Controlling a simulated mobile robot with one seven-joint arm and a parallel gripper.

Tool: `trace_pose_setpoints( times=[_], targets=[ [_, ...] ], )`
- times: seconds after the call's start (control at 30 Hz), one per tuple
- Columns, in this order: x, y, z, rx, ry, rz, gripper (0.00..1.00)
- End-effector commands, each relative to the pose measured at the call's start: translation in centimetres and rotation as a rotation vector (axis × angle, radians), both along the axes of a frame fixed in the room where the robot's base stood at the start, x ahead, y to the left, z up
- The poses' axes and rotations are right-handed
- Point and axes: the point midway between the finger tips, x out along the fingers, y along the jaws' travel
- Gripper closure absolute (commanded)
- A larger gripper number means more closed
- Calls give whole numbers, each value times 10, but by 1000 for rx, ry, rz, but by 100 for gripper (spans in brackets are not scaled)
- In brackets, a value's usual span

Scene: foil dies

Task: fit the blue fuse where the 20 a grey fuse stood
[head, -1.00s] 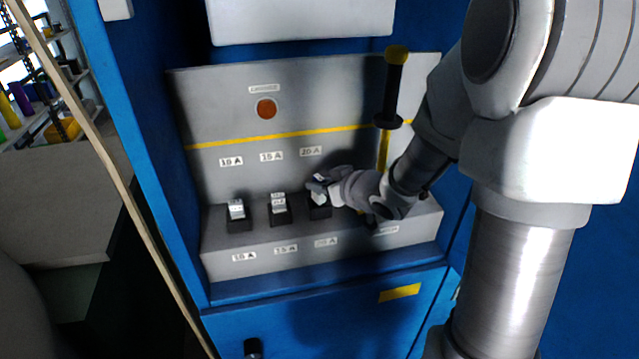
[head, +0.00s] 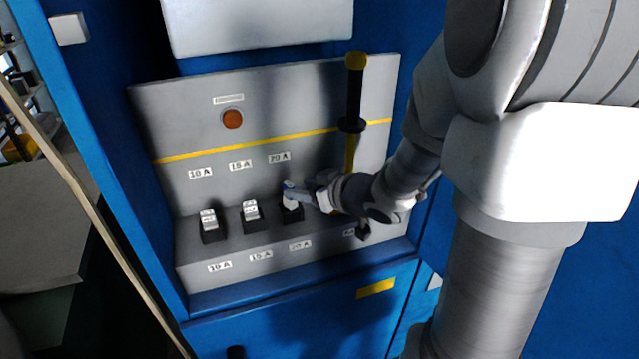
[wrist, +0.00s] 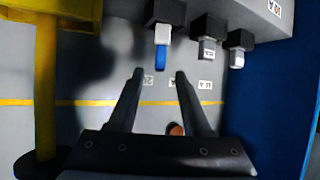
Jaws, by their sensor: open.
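The blue fuse (wrist: 160,57), white with a blue end, stands in the black 20 A holder (wrist: 167,12) in the wrist view. In the head view the holder (head: 292,214) is below the upper 20 A label, and the fuse (head: 289,199) is partly covered by my fingers. My gripper (wrist: 158,73) is open, its fingertips apart on either side of the fuse's blue end, with gaps showing. In the head view my gripper (head: 298,194) is close to the fuse from the right. I cannot make out the 20 A grey fuse.
White-grey fuses stand in the 10 A holder (head: 209,222) and the 15 A holder (head: 251,213). A yellow-topped black lever (head: 353,95) rises behind my wrist. An orange lamp (head: 233,119) is on the back panel. Blue cabinet walls (head: 95,130) enclose the sides.

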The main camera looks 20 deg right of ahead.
Motion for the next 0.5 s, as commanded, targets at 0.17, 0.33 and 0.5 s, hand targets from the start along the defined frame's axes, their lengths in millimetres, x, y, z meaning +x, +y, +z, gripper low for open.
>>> trace_pose_setpoints(
  times=[0.17, 0.33, 0.5],
  targets=[
    [-36, -16, 25, -1, -3, -4, 51],
    [-43, -19, 24, -1, -6, 1, 51],
    [-50, -21, 28, -1, -3, 1, 51]
  ],
)
